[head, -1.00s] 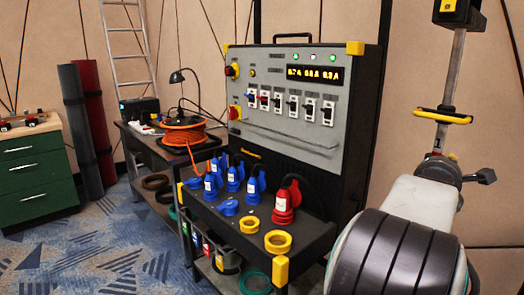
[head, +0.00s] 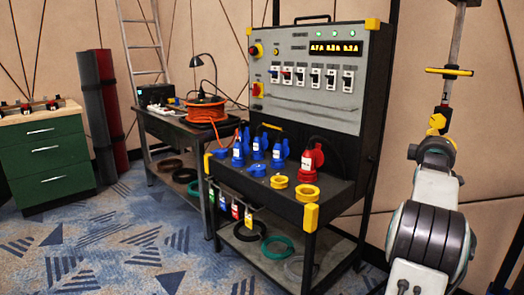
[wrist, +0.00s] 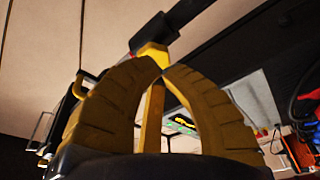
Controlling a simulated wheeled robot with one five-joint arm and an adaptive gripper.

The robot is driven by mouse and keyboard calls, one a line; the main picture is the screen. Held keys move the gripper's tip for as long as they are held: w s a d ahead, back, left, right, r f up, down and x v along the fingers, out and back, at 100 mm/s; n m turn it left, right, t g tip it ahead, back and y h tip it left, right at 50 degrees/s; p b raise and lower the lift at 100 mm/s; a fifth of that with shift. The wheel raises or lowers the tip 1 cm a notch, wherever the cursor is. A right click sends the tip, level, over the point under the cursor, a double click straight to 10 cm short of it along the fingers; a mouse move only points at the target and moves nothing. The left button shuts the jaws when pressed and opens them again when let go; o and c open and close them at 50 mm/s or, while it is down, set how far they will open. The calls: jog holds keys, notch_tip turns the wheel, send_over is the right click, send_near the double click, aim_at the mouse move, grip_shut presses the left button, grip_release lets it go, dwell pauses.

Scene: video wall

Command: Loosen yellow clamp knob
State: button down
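My gripper (wrist: 162,70) fills the middle of the wrist view, its two ribbed yellow fingers curving in until the tips almost meet. A yellow piece (wrist: 152,52), which may be the clamp knob, shows right at the tips with a dark part above it. I cannot tell whether the tips touch or grip it. A yellow upright strip shows between the fingers. In the head view my gripper (head: 437,124) is small, at the lower end of a slim grey pole (head: 455,45). A yellow-ended crossbar (head: 449,71) sits on the pole above it.
A bench (head: 165,125) with an orange cable reel and a green cabinet (head: 45,160) are farther left. Patterned carpet lies open at front left.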

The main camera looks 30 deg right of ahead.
aim_at(437, 122)
jog(key=shift+w+p, duration=0.1)
jog(key=shift+p, duration=0.25)
jog(key=shift+m, duration=0.3)
jog(key=shift+w+d+f+p, duration=0.1)
jog(key=shift+w+d+p, duration=0.2)
jog(key=shift+d+p, duration=0.8)
jog(key=shift+w+d+p, duration=0.3)
jog(key=shift+d+p, duration=0.75)
jog(key=shift+p, duration=0.1)
jog(key=shift+w+d+f+p, duration=0.1)
jog(key=shift+w+d+p, duration=0.2)
jog(key=shift+d+p, duration=0.8)
jog(key=shift+w+a+r, duration=0.15)
jog(key=shift+w+r, duration=0.15)
jog(key=shift+r, duration=0.35)
jog(key=c, duration=2)
grip_release()
jog(key=shift+s+f+b, duration=0.25)
jog(key=shift+f+b, duration=0.25)
jog(key=shift+f, duration=0.05)
jog(key=shift+f, duration=0.1)
grip_shut()
